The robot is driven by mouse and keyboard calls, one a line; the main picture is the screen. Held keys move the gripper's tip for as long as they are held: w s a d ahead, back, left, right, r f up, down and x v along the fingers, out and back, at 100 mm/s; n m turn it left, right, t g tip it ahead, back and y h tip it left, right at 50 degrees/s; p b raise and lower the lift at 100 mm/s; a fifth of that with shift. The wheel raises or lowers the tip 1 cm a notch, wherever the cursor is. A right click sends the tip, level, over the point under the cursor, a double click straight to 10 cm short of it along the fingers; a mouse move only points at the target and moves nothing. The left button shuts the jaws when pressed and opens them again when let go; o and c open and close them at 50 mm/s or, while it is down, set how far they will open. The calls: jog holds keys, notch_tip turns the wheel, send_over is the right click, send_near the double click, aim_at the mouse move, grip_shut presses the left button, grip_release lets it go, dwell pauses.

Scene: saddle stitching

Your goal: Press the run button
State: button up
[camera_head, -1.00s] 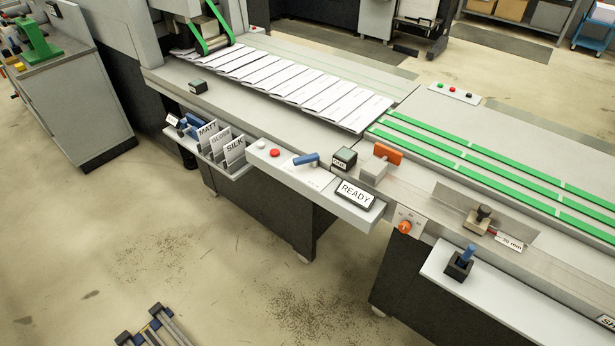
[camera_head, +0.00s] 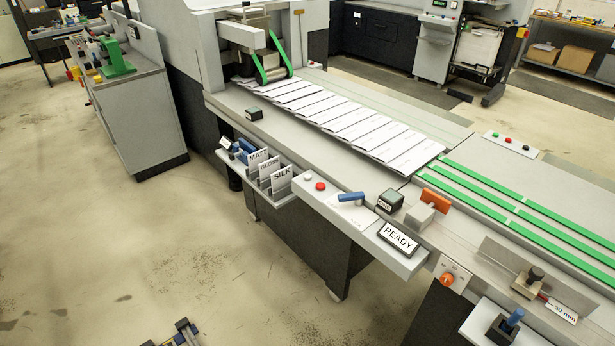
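A grey control panel (camera_head: 338,205) on the front of the machine bears a white round button (camera_head: 308,177) and a red round button (camera_head: 320,186) side by side. A separate button box (camera_head: 511,144) with green, red and dark buttons lies on the far side of the table. I cannot read which button is marked run. My gripper is not recognisable in view.
Card holders marked MATT, GLOSS and SILK (camera_head: 281,182) stand left of the panel. An orange-handled block (camera_head: 436,200) and an orange knob (camera_head: 447,279) are to the right. Printed sheets (camera_head: 350,123) lie overlapped along the conveyor. The floor (camera_head: 130,250) in front is mostly clear.

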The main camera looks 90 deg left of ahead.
grip_shut()
dwell(1.0)
